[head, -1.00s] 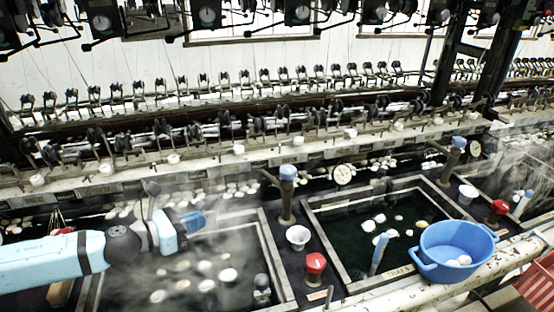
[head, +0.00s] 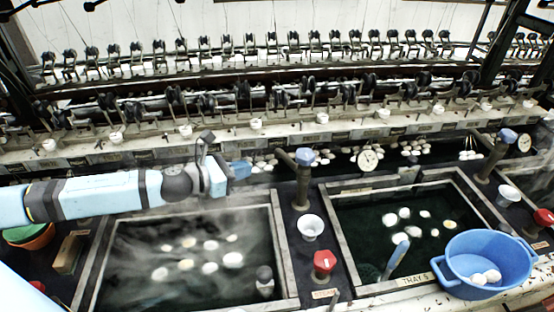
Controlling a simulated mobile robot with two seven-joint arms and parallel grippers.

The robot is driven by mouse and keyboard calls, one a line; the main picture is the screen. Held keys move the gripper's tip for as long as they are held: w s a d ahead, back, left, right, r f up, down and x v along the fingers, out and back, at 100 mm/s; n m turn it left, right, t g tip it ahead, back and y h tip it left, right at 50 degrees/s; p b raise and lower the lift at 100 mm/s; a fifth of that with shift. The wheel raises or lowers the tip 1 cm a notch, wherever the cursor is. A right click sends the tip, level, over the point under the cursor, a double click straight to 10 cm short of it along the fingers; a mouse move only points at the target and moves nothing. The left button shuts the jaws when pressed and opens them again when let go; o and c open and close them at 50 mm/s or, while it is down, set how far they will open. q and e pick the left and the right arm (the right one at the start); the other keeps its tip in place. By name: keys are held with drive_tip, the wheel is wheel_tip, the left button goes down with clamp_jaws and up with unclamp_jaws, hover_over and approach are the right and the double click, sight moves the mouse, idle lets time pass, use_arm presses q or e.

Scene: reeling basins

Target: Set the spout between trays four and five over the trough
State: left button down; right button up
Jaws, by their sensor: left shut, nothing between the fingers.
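The spout (head: 303,178) is a brown upright pipe with a blue cap, standing on the dark divider between the left tray (head: 98,262) and the tray labelled TRAY 5 (head: 352,262). Its short arm points back and to the left; in the picture its tip overlaps the dark trough (head: 335,163) behind the trays, where white cocoons float. My left gripper (head: 241,169) is shut and empty, left of the spout tip and apart from it, above the back edge of the left tray. My right gripper is not in view.
A white cup (head: 310,227) and a red knob (head: 323,263) stand in front of the spout. A blue basin (head: 484,263) sits at the front right. A second blue-capped spout (head: 496,155) stands farther right. Steam drifts over the left tray.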

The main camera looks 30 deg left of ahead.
sight(285, 160)
use_arm(q)
drive_tip(key=p+x, duration=0.1)
drive_tip(key=x, duration=0.7)
drive_tip(key=shift+w+d, duration=0.25)
drive_tip(key=shift+w, duration=0.05)
drive_tip(key=shift+w+d+f+p, duration=0.15)
drive_tip(key=shift+w+d+p, duration=0.15)
drive_tip(key=shift+w, duration=0.2)
drive_tip(key=shift+w, duration=0.1)
